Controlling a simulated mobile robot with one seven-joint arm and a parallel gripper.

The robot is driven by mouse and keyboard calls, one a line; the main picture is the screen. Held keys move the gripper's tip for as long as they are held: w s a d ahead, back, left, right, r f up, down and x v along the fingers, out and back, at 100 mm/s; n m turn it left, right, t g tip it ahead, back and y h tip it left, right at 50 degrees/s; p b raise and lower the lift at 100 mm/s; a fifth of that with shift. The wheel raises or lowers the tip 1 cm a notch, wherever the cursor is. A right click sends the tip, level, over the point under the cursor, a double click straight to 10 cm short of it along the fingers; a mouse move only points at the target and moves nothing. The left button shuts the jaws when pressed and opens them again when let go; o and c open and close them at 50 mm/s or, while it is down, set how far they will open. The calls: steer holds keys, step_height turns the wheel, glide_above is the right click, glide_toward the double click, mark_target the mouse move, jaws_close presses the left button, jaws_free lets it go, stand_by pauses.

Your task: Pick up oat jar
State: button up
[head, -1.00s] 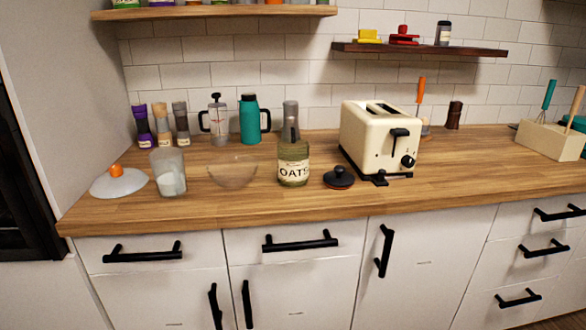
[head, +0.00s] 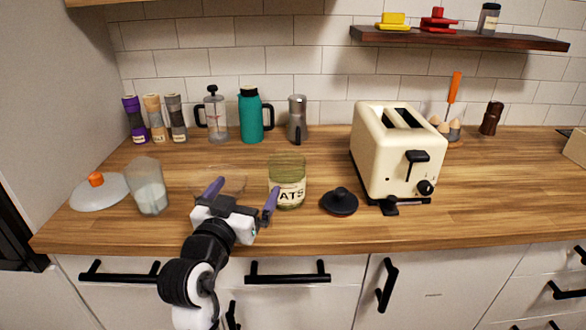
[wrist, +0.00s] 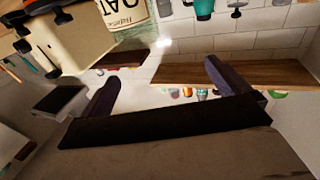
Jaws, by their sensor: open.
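The oat jar (head: 288,190) is a clear glass jar with a pale "OATS" label, standing upright on the wooden counter left of the toaster. In the wrist view it shows at the top, left of centre (wrist: 125,14), cut off by the frame edge. My gripper (head: 241,197) is open and empty, in front of the glass bowl and left of the jar. In the head view its right finger slightly overlaps the jar's left edge; I cannot tell if they touch. The wrist view shows both spread fingers (wrist: 160,86) with no jar between them.
A black lid (head: 340,202) lies right of the jar, beside the cream toaster (head: 388,150). A glass bowl (head: 228,178) is partly hidden behind my gripper. A moka pot (head: 297,118) and a teal flask (head: 250,117) stand behind. A glass (head: 149,188) stands left.

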mark_target(277, 171)
steer(key=shift+m+g+h, duration=0.4)
steer(key=shift+g+h, duration=0.3)
steer(key=w+d, duration=0.2)
steer(key=w+d+p, duration=0.1)
steer(key=w, duration=0.2)
steer(key=w+d+f+p, duration=0.1)
steer(key=w+d, duration=0.1)
steer(key=shift+w+d, duration=0.25)
steer(key=shift+d, duration=0.05)
steer(key=p+x, duration=0.1)
steer(key=x, duration=0.1)
steer(key=p+x, duration=0.2)
steer(key=x, duration=0.1)
steer(key=shift+w+d, duration=0.1)
steer(key=shift+d, duration=0.3)
steer(key=shift+w+d+f, duration=0.1)
steer(key=shift+w, duration=0.25)
steer(key=c, duration=1.4)
steer(key=shift+c, duration=1)
